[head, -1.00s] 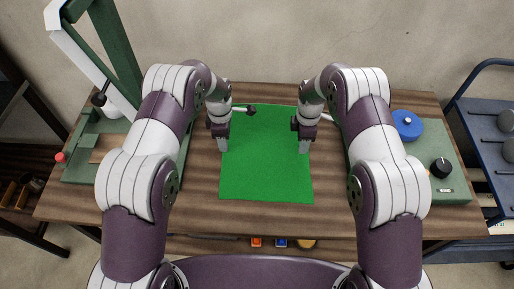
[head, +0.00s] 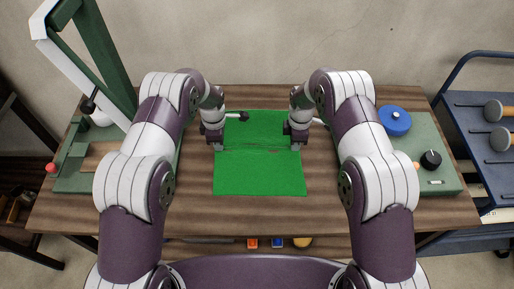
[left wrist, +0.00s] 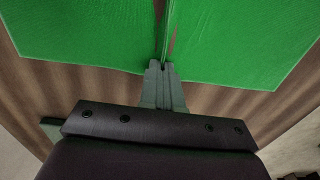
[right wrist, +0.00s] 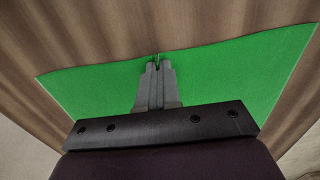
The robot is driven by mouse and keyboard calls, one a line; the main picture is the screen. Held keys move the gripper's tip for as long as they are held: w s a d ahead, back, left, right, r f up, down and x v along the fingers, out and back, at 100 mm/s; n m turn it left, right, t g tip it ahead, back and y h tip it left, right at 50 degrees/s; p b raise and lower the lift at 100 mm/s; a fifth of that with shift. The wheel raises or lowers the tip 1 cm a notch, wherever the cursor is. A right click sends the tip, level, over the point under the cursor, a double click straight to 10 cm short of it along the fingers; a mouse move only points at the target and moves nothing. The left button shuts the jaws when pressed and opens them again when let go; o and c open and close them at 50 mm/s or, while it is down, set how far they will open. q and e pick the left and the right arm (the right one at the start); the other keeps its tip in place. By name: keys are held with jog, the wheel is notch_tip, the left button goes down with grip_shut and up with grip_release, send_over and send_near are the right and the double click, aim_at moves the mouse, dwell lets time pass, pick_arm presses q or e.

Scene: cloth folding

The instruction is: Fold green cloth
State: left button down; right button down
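The green cloth (head: 260,175) lies on the wooden table in front of me. A raised crease runs across its middle between my grippers, with a thin brown gap showing beside it. My left gripper (head: 218,148) is at the cloth's left edge. In the left wrist view its fingertips (left wrist: 162,64) are close together on a pinched ridge of the cloth (left wrist: 240,40). My right gripper (head: 297,147) is at the right edge. In the right wrist view its fingertips (right wrist: 157,64) are close together with a bit of cloth (right wrist: 230,80) between them.
The wooden table (head: 200,215) is bare in front of the cloth. A green-and-white frame (head: 100,60) stands at the left. A blue round thing (head: 395,121) and a black knob (head: 431,158) are on a green board at the right. A blue cart (head: 470,120) stands farther right.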

pick_arm(q)
jog(key=shift+r, duration=0.1)
pick_arm(e)
jog(key=shift+r, duration=0.1)
